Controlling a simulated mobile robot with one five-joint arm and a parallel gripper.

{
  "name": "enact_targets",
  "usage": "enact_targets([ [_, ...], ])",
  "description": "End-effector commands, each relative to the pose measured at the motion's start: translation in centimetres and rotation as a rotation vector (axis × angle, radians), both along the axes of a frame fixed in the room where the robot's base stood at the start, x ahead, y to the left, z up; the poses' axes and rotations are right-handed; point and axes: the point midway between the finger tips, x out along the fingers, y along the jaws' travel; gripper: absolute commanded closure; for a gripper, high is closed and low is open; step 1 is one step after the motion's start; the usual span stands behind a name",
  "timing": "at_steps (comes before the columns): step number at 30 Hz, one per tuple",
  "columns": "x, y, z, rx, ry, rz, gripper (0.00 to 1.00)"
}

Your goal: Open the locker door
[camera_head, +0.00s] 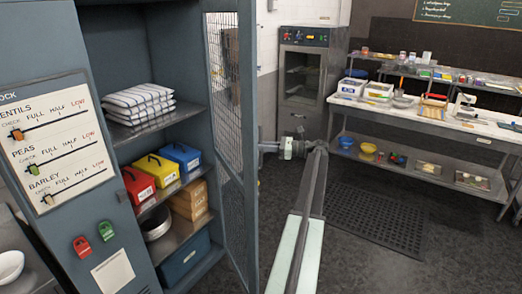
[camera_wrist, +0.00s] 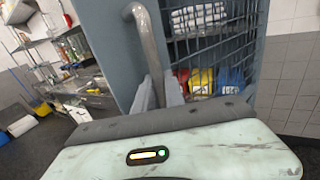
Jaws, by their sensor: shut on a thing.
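The grey-blue locker (camera_head: 45,45) stands at the left in the head view. Its mesh locker door (camera_head: 236,205) is swung well outward, and the shelves inside show. My gripper (camera_head: 268,147) is at the outer side of the door, about mid-height. In the wrist view my gripper (camera_wrist: 158,93) is shut on the curved grey door handle (camera_wrist: 146,38). The locker door also fills the middle of the wrist view (camera_wrist: 112,62), with the shelves visible through its mesh.
Folded striped cloths (camera_head: 140,98), red, yellow and blue boxes (camera_head: 157,170) and a blue bin (camera_head: 186,256) sit on the locker shelves. A steel oven (camera_head: 303,75) and a laden workbench (camera_head: 430,122) stand behind and right. Dark floor lies clear at the lower right.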

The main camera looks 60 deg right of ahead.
Motion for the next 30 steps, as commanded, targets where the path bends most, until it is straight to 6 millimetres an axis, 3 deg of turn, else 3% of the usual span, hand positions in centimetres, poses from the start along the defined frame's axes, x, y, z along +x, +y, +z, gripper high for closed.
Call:
enact_targets([
  [12,1.1,0.7,-0.1,-0.001,0.002,0.025,1.0],
  [13,1.1,0.8,-0.1,-0.001,0.002,0.025,0.83],
  [15,1.2,0.8,-0.1,-0.001,0.002,0.026,0.64],
  [25,1.1,0.7,-0.1,-0.001,0.002,0.025,0.64],
  [30,-0.6,-0.1,-0.1,-0.001,0.002,0.023,0.64],
])
